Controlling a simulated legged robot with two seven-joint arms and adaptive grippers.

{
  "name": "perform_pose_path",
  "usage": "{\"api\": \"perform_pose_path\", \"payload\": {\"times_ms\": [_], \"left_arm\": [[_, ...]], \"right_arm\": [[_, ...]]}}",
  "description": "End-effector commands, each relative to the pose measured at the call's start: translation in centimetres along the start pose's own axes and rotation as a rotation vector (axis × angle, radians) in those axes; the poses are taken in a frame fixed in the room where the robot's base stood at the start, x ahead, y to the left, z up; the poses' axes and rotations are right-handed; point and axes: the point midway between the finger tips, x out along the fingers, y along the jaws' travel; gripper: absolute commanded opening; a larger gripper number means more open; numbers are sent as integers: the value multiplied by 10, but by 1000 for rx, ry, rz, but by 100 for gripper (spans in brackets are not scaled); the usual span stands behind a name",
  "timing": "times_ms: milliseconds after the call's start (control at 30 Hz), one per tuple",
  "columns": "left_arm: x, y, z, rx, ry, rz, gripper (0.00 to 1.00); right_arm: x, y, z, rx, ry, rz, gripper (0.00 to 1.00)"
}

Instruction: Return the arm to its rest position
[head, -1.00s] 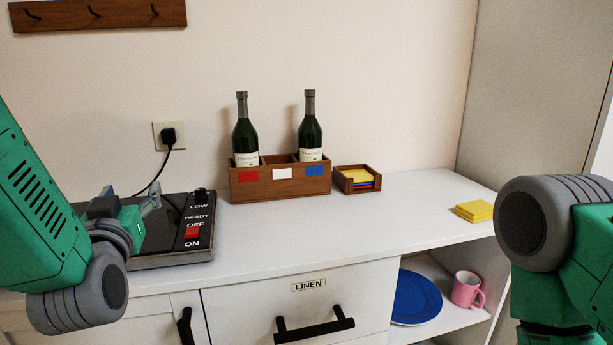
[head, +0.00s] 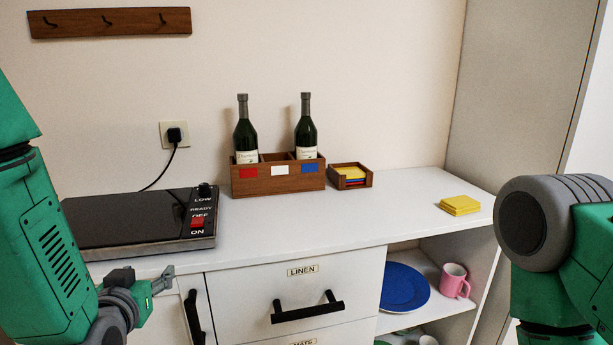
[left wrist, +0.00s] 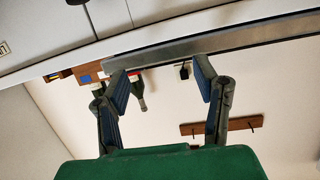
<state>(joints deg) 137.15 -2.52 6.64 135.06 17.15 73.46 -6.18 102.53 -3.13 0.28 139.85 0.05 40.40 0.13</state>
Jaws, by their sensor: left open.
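My left gripper (head: 165,279) is at the lower left of the head view, in front of the counter's front edge and below the hot plate. In the left wrist view its two fingers (left wrist: 161,85) are spread apart with nothing between them. My left arm (head: 55,245) comes in from the left edge. My right arm (head: 560,240) shows at the right edge; its gripper is out of the picture.
A hot plate (head: 130,218) with a red switch sits on the counter's left. A wooden box (head: 278,180) holds two bottles. Beside it is a coaster holder (head: 350,178); yellow coasters (head: 459,204) lie right. Below are a LINEN drawer (head: 290,290), blue plate (head: 403,288) and pink mug (head: 454,281).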

Motion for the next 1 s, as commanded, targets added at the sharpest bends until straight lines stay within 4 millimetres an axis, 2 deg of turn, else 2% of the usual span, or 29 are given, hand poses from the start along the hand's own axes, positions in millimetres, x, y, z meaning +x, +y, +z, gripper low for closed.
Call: {"api": "perform_pose_path", "payload": {"times_ms": [33, 167, 267, 300, 400, 500, 600, 700, 800, 1000], "left_arm": [[-2, 0, 22, 10, -64, 12, 55], [-18, 0, 89, 33, -261, 49, 55], [-46, -3, 155, 59, -468, 83, 55], [-61, -5, 181, 68, -557, 96, 55], [-108, -12, 241, 93, -776, 126, 55], [-155, -20, 285, 113, -964, 147, 55], [-194, -28, 313, 130, -1106, 161, 55], [-220, -33, 329, 140, -1195, 169, 55], [-232, -36, 335, 145, -1235, 173, 55], [-233, -36, 336, 146, -1241, 173, 55]], "right_arm": [[-4, 0, 0, 0, 0, 0, 40], [-11, 0, -1, 0, 0, 0, 40], [-19, 0, -1, 0, 0, 0, 40], [-22, 0, -1, 0, 0, 0, 40], [-29, 0, -2, 0, 0, 0, 40], [-34, 0, -2, 0, 0, 0, 40], [-38, 0, -2, 0, 0, 0, 40], [-40, 0, -2, 0, 0, 0, 40], [-41, 0, -2, 0, 0, 0, 40], [-40, 0, -2, 0, 0, 0, 40]]}}
